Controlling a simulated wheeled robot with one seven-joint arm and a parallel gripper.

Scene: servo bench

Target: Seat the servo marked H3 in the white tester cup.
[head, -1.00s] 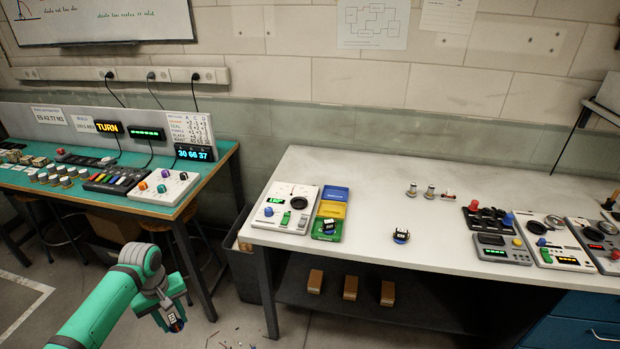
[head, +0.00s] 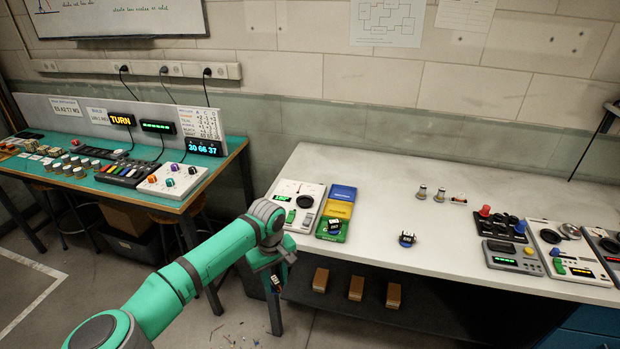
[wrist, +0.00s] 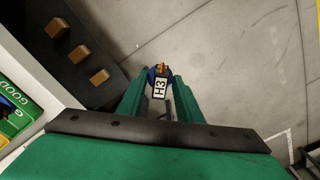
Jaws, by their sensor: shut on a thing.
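My gripper (wrist: 160,92) is shut on the servo marked H3 (wrist: 160,86), a dark and blue piece with a white label, held between the green fingers. In the head view my gripper (head: 274,280) hangs in front of the pale bench's left edge, over the floor. A white tester (head: 312,191) with a green display and a dark round feature stands at the left end of the pale bench. My arm covers a bit of its lower left. Another white tester (head: 552,240) with a dark round feature stands at the right. I cannot tell which one has the task's cup.
Blue, yellow and green trays (head: 338,212) lie beside the left tester; the green one holds a labelled piece. Another labelled servo (head: 407,239) sits on the pale bench (head: 385,275). Wooden blocks (head: 356,288) lie on the lower shelf. A green bench (head: 110,188) stands at left.

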